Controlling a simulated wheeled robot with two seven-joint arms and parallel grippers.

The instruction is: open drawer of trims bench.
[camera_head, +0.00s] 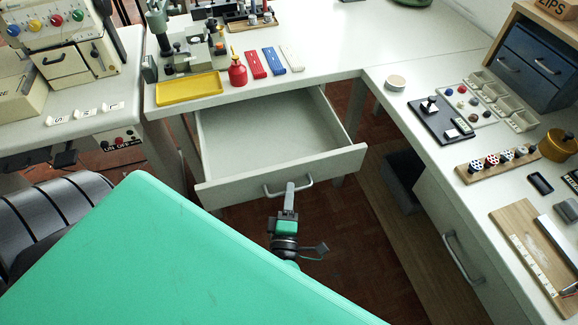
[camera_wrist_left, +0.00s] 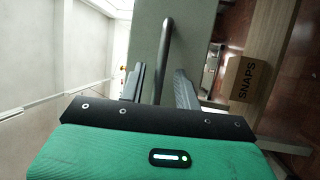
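A white drawer (camera_head: 280,168) under the back bench stands pulled well out, and its inside looks empty. Its front carries a grey bar handle (camera_head: 306,185). My left gripper (camera_head: 290,186) is at this handle. In the left wrist view the handle (camera_wrist_left: 165,45) runs between the two fingers of the left gripper (camera_wrist_left: 160,80), which stand apart with a gap on each side of the bar. My right gripper is not in view.
The back bench (camera_head: 330,50) holds a yellow tray (camera_head: 188,89), a red bottle (camera_head: 237,71) and a small machine. The right bench (camera_head: 410,92) has its own closed front with a handle (camera_head: 462,258). A black chair (camera_head: 50,205) stands at left. Floor before the drawer is clear.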

